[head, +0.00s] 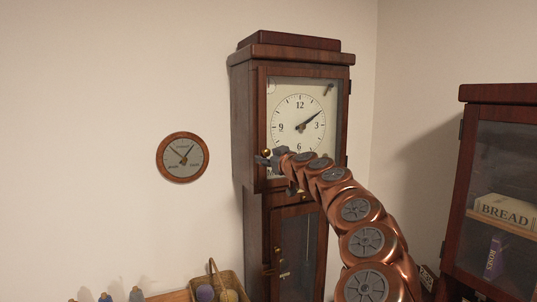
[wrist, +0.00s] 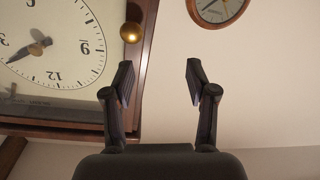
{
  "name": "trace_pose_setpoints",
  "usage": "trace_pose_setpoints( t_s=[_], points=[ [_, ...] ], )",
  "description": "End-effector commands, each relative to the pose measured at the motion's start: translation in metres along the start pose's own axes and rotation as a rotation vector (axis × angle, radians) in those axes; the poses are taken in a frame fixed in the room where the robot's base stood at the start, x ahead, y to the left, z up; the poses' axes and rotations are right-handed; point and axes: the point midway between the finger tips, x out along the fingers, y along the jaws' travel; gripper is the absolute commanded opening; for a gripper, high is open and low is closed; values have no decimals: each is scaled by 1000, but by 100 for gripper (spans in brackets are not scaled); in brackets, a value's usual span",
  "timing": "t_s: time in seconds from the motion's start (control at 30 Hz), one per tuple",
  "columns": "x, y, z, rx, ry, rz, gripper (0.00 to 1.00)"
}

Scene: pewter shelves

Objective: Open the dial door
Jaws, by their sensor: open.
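The dial door (head: 261,110) is the framed glass front over the white clock face on the tall dark wooden clock; it looks shut. A small round brass knob (head: 266,152) sits low on its left side. The knob (wrist: 131,32) also shows in the wrist view, where the scene is upside down, beyond the tip of the left finger. My gripper (wrist: 160,80) is open, with nothing between its fingers. In the head view my gripper (head: 266,160) is at the knob's height by the door's lower left corner; contact cannot be told.
A round barometer (head: 183,157) hangs on the wall to the left. The clock's lower door (head: 297,245) has its own knob. A basket (head: 229,280) stands below left. A glass-fronted cabinet (head: 483,180) is at right. The wall between clock and barometer is clear.

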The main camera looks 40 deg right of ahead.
Motion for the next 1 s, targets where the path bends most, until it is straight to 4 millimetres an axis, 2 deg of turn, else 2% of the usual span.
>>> trace_pose_setpoints(
  t_s=[0.03, 0.1, 0.17, 1.0],
  points=[
    [-1, 16, 6, -5, -3, 34, 57],
    [-2, 29, 12, -11, -6, 61, 57],
    [-2, 34, 15, -14, -8, 71, 57],
    [53, 37, 15, -17, -11, 72, 57]
  ],
)
